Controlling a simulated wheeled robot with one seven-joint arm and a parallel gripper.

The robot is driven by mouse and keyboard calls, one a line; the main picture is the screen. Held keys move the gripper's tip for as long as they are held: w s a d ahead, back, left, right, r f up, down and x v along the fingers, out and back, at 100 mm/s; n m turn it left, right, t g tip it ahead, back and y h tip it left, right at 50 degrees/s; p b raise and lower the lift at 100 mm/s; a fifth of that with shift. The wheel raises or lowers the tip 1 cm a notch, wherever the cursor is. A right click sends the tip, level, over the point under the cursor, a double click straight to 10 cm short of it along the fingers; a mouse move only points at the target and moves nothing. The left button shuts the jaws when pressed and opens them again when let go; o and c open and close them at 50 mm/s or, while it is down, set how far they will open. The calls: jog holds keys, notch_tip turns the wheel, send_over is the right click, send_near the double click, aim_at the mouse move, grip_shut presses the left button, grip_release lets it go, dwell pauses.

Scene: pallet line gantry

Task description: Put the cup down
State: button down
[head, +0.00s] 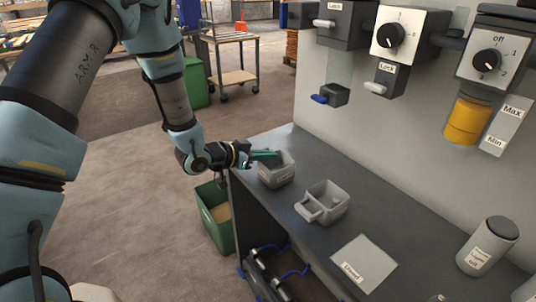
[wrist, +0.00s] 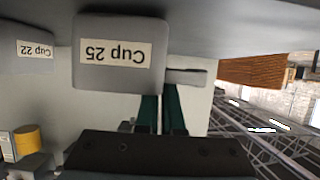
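Cup 25 (head: 276,175) is a grey square cup at the far left end of the bench. In the wrist view, which is upside down, its labelled wall (wrist: 120,52) fills the upper middle and its handle (wrist: 187,77) sticks out to the right. My gripper (head: 266,156) reaches over its rim from the left. Its two green fingers (wrist: 162,108) are close together at the handle-side wall, shut on the cup. Their tips are hidden behind the cup. I cannot tell whether the cup's base touches the bench.
Cup 22 (head: 325,203) stands nearby on the bench (head: 305,238). A labelled pale pad (head: 363,262) and a lidded canister (head: 487,246) are further right. Dispensers (head: 397,37) hang on the wall above. A green bin (head: 215,217) stands on the floor below.

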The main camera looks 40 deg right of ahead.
jog(key=shift+f, duration=0.2)
jog(key=c, duration=1.1)
grip_release()
jog(key=shift+o, duration=0.2)
jog(key=shift+r, duration=0.2)
